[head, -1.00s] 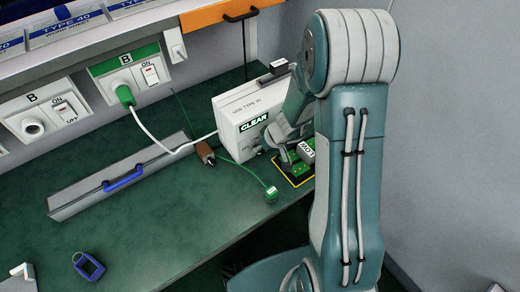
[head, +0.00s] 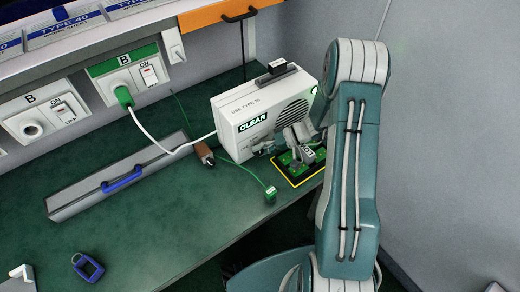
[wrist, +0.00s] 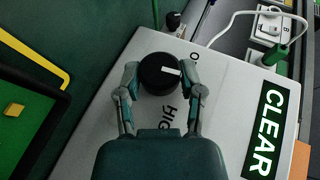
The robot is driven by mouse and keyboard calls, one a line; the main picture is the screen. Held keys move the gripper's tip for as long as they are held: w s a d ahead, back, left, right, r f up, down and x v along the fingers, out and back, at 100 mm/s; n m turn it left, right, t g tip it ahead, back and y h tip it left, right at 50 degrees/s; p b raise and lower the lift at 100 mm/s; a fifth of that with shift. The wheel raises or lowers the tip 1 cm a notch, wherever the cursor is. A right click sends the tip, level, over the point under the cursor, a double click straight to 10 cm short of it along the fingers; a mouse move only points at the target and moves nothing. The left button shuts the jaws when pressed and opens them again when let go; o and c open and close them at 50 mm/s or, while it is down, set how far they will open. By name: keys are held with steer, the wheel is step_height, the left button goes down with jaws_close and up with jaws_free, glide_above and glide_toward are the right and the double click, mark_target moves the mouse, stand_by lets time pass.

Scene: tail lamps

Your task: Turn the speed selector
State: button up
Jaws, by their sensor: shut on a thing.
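The speed selector is a round black knob (wrist: 160,74) with a white mark, on the front of a white box (wrist: 235,110). Letters reading "O" and "HIG" show beside it. The mark points right in the wrist view, between those labels. My gripper (wrist: 160,90) has its two fingers on either side of the knob, closed on it. In the head view the box (head: 232,108) stands on the green bench and my gripper (head: 268,146) is at its front face. My gripper hides the knob there.
A yellow-edged black tray (head: 299,181) with a green board lies in front of the box. A brown-ended plug (head: 204,153), a green-tipped lead (head: 270,192) and a white cable lie to the left. A long grey cover (head: 120,178) lies farther left.

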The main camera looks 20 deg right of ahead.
steer(key=shift+w+d+f+y, duration=0.1)
steer(key=shift+f+y, duration=0.05)
steer(key=shift+y, duration=0.35)
steer(key=shift+m, duration=0.3)
steer(key=o, duration=1.2)
steer(key=shift+d, duration=0.15)
steer(key=v, duration=0.7)
steer(key=shift+d, duration=0.25)
steer(key=shift+a, duration=0.1)
